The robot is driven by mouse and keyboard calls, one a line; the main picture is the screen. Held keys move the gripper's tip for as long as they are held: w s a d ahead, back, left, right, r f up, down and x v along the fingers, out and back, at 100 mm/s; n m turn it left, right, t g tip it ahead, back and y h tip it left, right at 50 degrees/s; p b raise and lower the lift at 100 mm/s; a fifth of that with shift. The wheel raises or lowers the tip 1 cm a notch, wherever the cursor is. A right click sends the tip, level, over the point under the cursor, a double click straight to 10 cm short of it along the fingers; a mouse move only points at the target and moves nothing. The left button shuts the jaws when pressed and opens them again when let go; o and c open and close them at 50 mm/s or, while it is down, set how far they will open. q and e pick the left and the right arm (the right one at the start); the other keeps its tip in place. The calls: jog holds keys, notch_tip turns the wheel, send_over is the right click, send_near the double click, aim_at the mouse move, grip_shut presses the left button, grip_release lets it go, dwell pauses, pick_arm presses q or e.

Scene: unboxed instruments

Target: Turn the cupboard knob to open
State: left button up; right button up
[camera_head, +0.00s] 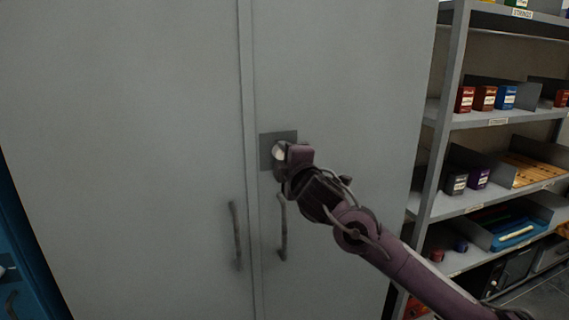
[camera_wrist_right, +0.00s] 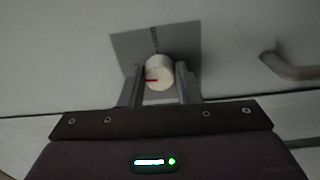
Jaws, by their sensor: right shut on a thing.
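The grey cupboard (camera_head: 340,70) fills most of the head view, with two doors that meet at a vertical seam and look closed. Its white round knob (camera_head: 279,152) sits on a dark square plate (camera_head: 267,139) on the right door. In the right wrist view the knob (camera_wrist_right: 159,72) has a red mark that lies about level, pointing left. My right gripper (camera_wrist_right: 160,84) is shut on the knob, one finger on each side. In the head view my right gripper (camera_head: 284,158) partly hides the knob and plate. My left gripper is in neither view.
Two vertical handles, left (camera_head: 236,235) and right (camera_head: 282,228), flank the seam below the knob. A handle (camera_wrist_right: 290,68) also shows in the right wrist view. Open shelving (camera_head: 440,150) with small boxes stands right of the cupboard. A blue thing (camera_head: 25,250) stands at the far left.

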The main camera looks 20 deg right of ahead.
jog(key=shift+n, duration=0.6)
jog(key=o, duration=1)
jog(key=s, duration=0.2)
jog(key=s+b, duration=0.1)
jog(key=s, duration=0.2)
jog(key=s+b, duration=0.1)
jog(key=s, duration=0.1)
jog(key=shift+s+d+f, duration=0.15)
jog(key=shift+s+f, duration=0.1)
jog(key=shift+s, duration=0.15)
